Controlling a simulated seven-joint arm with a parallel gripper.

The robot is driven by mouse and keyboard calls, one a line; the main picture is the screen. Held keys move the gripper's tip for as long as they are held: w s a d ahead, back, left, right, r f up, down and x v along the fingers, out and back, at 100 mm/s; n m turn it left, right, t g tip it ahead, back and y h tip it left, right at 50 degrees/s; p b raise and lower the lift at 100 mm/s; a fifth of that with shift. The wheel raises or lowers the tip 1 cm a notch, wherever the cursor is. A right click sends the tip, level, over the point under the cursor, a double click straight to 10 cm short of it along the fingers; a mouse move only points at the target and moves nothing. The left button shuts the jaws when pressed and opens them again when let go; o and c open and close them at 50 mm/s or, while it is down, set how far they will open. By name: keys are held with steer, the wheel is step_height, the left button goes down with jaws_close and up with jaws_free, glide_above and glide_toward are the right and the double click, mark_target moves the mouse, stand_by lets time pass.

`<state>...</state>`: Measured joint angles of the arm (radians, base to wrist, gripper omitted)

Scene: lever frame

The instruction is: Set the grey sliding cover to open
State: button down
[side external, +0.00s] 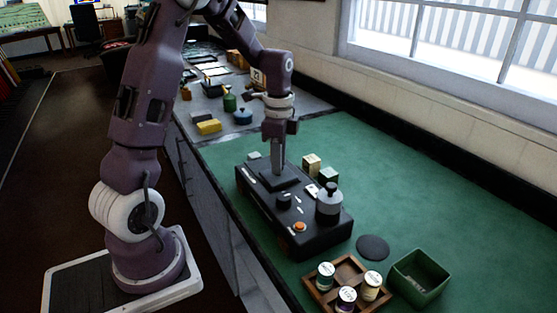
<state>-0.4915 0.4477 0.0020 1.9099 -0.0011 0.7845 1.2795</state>
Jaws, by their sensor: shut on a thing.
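A black control box (318,243) stands on the green bench top. My gripper (279,170) points straight down at the box's far half. Its fingers are shut at a dark raised square plate (292,181), which seems to be the sliding cover; it looks nearly black from here. The fingers hide the part they hold, and I cannot tell how far the cover is slid.
On the box are a grey cylinder with a knob (328,203), a black knob (284,201) and an orange button (300,227). Small blocks (312,163) stand behind it. A black disc (373,247), green bin (420,278) and wooden tray of spools (350,266) lie near. Right bench is clear.

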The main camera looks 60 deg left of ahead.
steer(key=shift+a, duration=0.1)
stand_by(0.4)
steer(key=a, duration=0.8)
steer(key=shift+a, duration=0.1)
steer(key=shift+r, duration=0.1)
steer(key=c, duration=1.2)
jaws_free()
step_height(320, 180, up, 7)
